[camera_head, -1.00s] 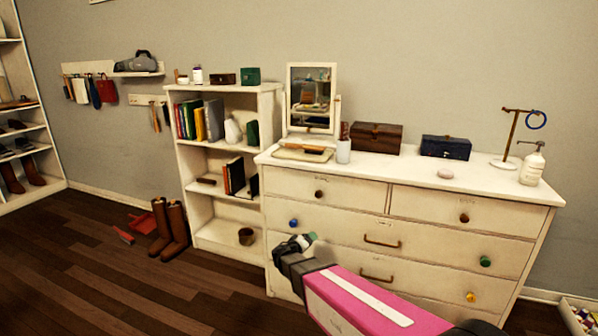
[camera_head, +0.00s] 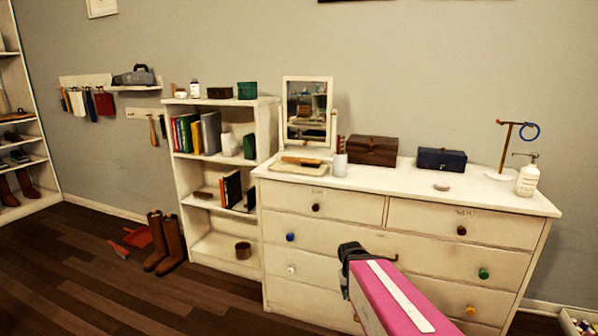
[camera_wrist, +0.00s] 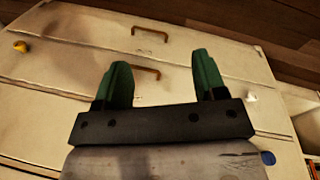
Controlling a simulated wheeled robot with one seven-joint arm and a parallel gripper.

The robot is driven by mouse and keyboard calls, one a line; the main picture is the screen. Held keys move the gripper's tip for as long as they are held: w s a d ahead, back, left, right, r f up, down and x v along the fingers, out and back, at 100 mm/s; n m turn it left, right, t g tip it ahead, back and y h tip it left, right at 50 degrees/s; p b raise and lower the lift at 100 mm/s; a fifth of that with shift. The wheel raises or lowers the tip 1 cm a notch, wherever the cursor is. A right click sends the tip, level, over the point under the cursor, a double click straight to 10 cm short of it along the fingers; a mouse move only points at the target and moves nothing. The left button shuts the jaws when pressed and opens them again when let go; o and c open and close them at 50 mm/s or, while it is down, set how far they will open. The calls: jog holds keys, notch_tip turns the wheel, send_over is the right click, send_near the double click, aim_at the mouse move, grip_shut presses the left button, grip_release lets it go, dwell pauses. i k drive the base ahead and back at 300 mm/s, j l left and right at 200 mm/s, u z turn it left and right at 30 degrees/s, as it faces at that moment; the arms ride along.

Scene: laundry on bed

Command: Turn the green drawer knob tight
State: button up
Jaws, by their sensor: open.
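The green knob (camera_head: 483,273) is on the right side of the middle drawer row of the white dresser (camera_head: 345,208) in the head view. My gripper (camera_head: 352,250) is in front of the dresser's middle, well to the left of the green knob and apart from it. In the wrist view its two green fingers (camera_wrist: 160,68) are spread with nothing between them, over the drawer fronts. The green knob does not show in the wrist view. The fingertips are hard to make out in the head view.
Other knobs are blue (camera_head: 291,237), white (camera_head: 291,268), yellow (camera_head: 470,310) and brown (camera_head: 461,230). Drawer handles (camera_wrist: 146,74) show in the wrist view. A white bottle (camera_head: 527,180) and boxes stand on top. A bookshelf (camera_head: 222,220) stands left.

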aim_at(483, 275)
jog(key=i+l+z, duration=0.1)
jog(key=z, duration=0.15)
jog(key=l+z, duration=0.1)
jog(key=z, duration=0.25)
jog(key=k+j+z, duration=0.15)
jog(key=z, duration=0.7)
jog(key=i+l+z, duration=0.35)
jog(key=k+j, duration=0.05)
jog(key=k, duration=0.05)
